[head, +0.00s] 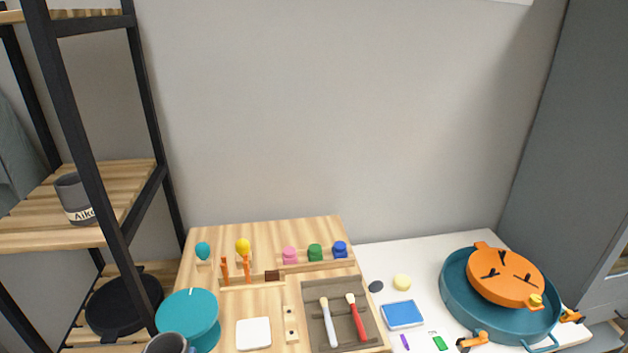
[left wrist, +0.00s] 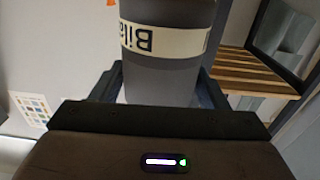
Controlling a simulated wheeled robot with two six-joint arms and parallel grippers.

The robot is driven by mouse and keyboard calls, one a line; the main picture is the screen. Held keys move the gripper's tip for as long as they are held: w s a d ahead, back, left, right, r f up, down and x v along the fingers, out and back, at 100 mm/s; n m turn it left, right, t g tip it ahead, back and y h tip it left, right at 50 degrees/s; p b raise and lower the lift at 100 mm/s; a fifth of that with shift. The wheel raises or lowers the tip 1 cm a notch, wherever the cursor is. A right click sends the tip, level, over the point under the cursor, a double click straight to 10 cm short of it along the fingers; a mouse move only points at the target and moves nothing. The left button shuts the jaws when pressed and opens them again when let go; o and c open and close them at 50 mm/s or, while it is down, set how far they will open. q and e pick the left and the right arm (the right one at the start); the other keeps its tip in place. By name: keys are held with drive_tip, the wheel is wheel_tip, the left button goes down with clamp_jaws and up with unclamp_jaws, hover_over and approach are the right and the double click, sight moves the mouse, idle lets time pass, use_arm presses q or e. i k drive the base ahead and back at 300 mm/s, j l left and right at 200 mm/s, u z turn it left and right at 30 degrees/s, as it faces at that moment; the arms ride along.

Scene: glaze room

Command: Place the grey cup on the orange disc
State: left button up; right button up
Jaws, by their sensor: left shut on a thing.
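My left gripper (left wrist: 160,90) is shut on a grey cup (left wrist: 168,72), with one finger on each side. Its cream label reads "Bila…" upside down in the left wrist view, and its far end is cut off by the frame. What looks like this cup's rim (head: 167,344) shows at the bottom edge of the head view, just in front of a teal round disc. The orange disc (head: 505,278) sits within a teal round basin at the right, with dark marks and a small yellow knob on it. The cup is far left of it. My right gripper is not in view.
Another grey cup (head: 73,199), labelled "Aiko", stands on the left shelf. The teal disc (head: 188,312) and a wooden board (head: 262,235) with several pegs and brushes lie between. The teal basin (head: 456,303) stands on a white table beside a blue block (head: 402,314).

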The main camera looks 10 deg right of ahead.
sight(505, 272)
drive_tip(key=l+z, duration=0.25)
drive_tip(key=l, duration=0.2)
drive_tip(key=i+l+z, duration=0.15)
drive_tip(key=l+z, duration=0.15)
drive_tip(key=l, duration=0.15)
drive_tip(key=i+l+z, duration=0.25)
drive_tip(key=l, duration=0.15)
drive_tip(key=l+z, duration=0.3)
drive_tip(key=l, duration=0.15)
drive_tip(key=i, duration=0.05)
